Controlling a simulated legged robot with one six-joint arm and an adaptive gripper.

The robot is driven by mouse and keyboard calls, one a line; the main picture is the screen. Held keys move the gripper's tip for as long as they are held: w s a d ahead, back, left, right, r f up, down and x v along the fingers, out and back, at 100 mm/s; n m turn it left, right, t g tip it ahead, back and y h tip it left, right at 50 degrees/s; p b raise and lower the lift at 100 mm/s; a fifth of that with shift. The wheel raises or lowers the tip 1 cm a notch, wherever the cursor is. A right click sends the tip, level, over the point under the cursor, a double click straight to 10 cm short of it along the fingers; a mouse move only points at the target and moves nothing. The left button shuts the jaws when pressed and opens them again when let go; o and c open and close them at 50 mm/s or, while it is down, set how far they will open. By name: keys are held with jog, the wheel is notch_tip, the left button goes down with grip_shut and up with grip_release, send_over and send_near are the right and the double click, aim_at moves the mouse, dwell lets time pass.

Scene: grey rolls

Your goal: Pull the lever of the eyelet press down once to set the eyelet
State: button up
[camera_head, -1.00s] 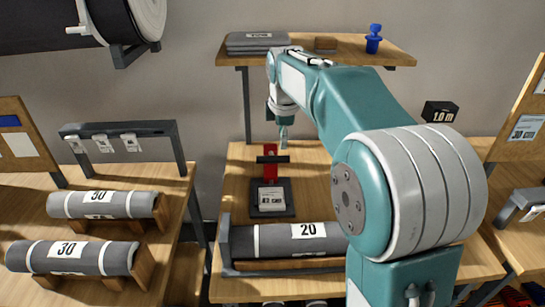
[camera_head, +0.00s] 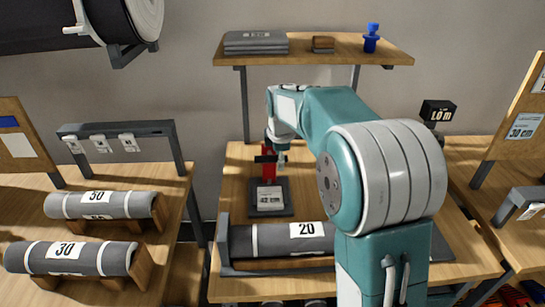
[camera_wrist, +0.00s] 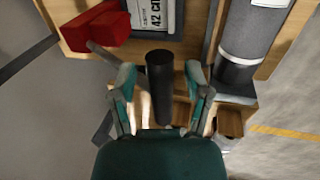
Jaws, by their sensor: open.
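The eyelet press stands on the middle table, with a red column (camera_head: 268,165) and a dark base carrying a "42 cm" card. In the wrist view, its red head (camera_wrist: 95,30) is at the upper left, and a thin grey rod runs from it to the black lever grip (camera_wrist: 160,85). My gripper (camera_wrist: 160,72) is open, with one teal finger on each side of the black grip. A gap shows on both sides of the grip. In the head view, my gripper (camera_head: 281,158) is just right of the red column, and the lever is hard to make out.
A grey roll marked 20 (camera_head: 300,238) lies in a holder in front of the press. A shelf (camera_head: 300,57) with grey sheets and a blue item (camera_head: 371,38) is above. A black "1.0 m" box (camera_head: 438,111) is at right.

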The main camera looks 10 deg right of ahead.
jog(key=c, duration=0.7)
jog(key=shift+s+f, duration=0.1)
jog(key=shift+s+a+f, duration=0.1)
jog(key=shift+s+f, duration=0.2)
jog(key=shift+f, duration=0.4)
jog(key=shift+s+f, duration=0.3)
jog(key=shift+f, duration=0.5)
